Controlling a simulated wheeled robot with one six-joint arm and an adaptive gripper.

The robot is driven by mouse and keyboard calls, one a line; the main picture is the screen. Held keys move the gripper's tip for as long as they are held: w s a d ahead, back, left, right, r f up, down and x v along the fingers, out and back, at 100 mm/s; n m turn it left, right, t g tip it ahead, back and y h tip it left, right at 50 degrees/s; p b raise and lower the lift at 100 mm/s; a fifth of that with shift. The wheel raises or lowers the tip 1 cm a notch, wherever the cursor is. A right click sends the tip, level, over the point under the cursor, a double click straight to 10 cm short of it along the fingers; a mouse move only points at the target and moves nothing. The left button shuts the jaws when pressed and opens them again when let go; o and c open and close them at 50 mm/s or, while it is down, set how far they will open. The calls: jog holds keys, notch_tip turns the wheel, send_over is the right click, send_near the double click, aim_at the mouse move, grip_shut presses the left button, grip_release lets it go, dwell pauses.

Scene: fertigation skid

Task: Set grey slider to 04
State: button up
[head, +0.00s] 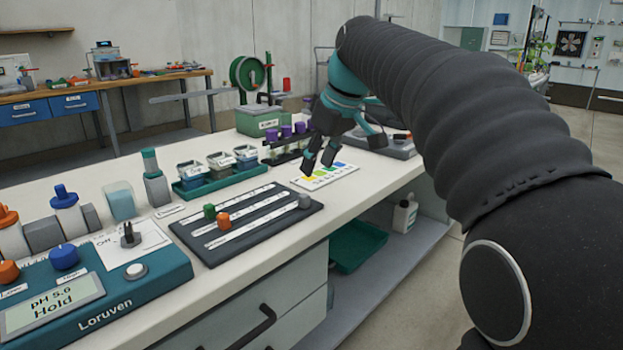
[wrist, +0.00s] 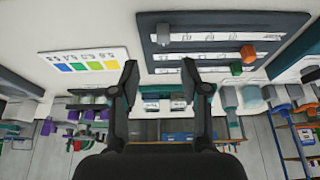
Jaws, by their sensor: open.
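The grey slider (head: 305,201) is a small knob at the right end of the nearest white strip on a dark slider board (head: 196,251). An orange slider (head: 224,220) and a green slider (head: 209,211) sit toward the left on the other strips. The strip markings are too small to read surely. My gripper (head: 320,161) is open and empty above the bench, over the colour card and behind the board. In the wrist view my open gripper (wrist: 160,75) has its fingers apart; the grey slider (wrist: 163,33) lies beyond the fingertips, not between them.
A white colour card (head: 326,176) lies right of the board. A green tray of small tubs (head: 219,173) and a rack of purple-capped vials (head: 286,142) stand behind. A teal pH controller (head: 105,298) is at left. The bench front edge runs close to the board.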

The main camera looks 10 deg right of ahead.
jog(key=shift+v, duration=1.8)
notch_tip(320, 180, down, 10)
jog(key=s+d+m+h, duration=0.1)
jog(key=s+d+m, duration=0.1)
jog(key=m, duration=0.3)
jog(key=s+d+f+m+t+h, duration=0.1)
jog(key=s+f, duration=0.5)
jog(key=s, duration=0.5)
jog(key=s+d+f+m+t, duration=0.1)
jog(key=s+d+f, duration=0.1)
jog(key=s+f, duration=0.5)
jog(key=s, duration=0.5)
jog(key=shift+s+d+f+m+h, duration=0.15)
jog(key=shift+s+m+h, duration=0.15)
jog(key=shift+h, duration=0.1)
